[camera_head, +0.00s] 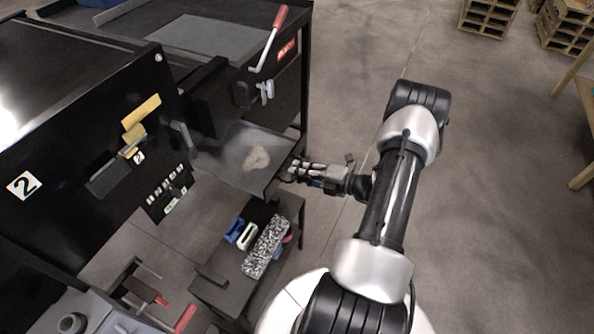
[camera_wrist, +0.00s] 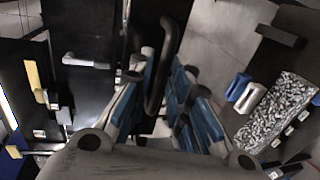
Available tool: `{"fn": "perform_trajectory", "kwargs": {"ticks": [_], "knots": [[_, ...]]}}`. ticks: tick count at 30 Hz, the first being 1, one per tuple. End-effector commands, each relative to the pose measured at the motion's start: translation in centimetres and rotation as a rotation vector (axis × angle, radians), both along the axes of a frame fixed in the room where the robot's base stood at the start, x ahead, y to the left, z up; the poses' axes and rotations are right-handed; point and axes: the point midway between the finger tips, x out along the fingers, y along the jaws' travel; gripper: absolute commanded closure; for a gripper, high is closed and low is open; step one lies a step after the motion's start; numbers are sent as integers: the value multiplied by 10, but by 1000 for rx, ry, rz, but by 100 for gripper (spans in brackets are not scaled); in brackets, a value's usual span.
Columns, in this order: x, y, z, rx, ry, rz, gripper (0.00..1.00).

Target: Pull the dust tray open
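The dust tray (camera_head: 225,163) is a flat grey tray sticking out of the black machine's side, with a pale heap of dust (camera_head: 257,158) on it. My gripper (camera_head: 296,170) is at the tray's outer right edge. In the wrist view, the dark curved handle (camera_wrist: 168,42) runs between the blue-padded fingers of my gripper (camera_wrist: 163,88). The fingers are close on both sides of the handle and appear shut on it. The lower end of the handle is partly hidden by the fingers.
A low dark cart (camera_head: 222,288) below holds a speckled brush-like block (camera_head: 266,247) and blue and white pieces. A red-handled lever (camera_head: 280,17) rises above the tray. Open floor lies to the right, with pallets (camera_head: 487,18) at the back.

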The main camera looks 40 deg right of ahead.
Motion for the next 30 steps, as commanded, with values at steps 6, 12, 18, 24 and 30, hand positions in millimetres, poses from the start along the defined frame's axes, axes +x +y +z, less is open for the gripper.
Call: {"fn": "perform_trajectory", "kwargs": {"ticks": [6, 12, 18, 24, 30], "knots": [[-43, -17, 10, -1, -1, -7, 82], [-78, -29, 18, -2, 0, -4, 82], [-97, -35, 22, 0, 0, -2, 82], [-99, -36, 23, 0, 0, 0, 82], [-99, -36, 23, 0, 0, 0, 82]]}}
